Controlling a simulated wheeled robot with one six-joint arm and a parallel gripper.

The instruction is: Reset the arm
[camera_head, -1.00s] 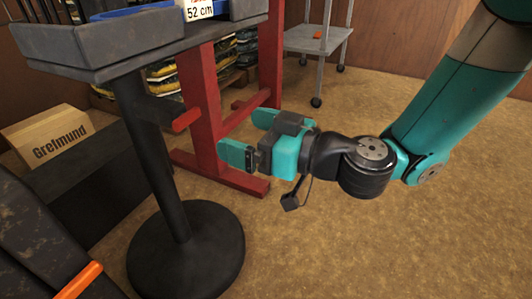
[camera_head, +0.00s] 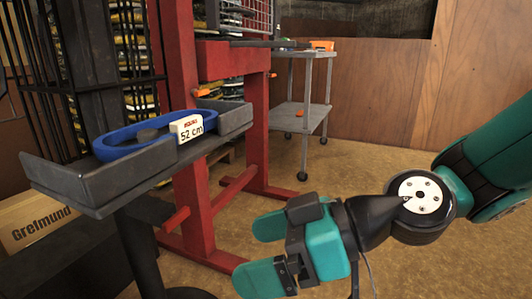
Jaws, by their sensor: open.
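My gripper (camera_head: 250,255) is at the lower middle of the head view, at the end of my teal and black arm. Its two teal fingers point left and stand apart, with nothing between them. It is in front of the red frame, over the brown floor, and touches nothing that I can see.
A grey tray stand (camera_head: 85,190) at the left holds a blue ring-shaped item (camera_head: 110,153) and a "52 cm" label (camera_head: 187,128). A red frame (camera_head: 190,120) stands behind it. A grey cart (camera_head: 300,115) is at the back. Floor at right is clear.

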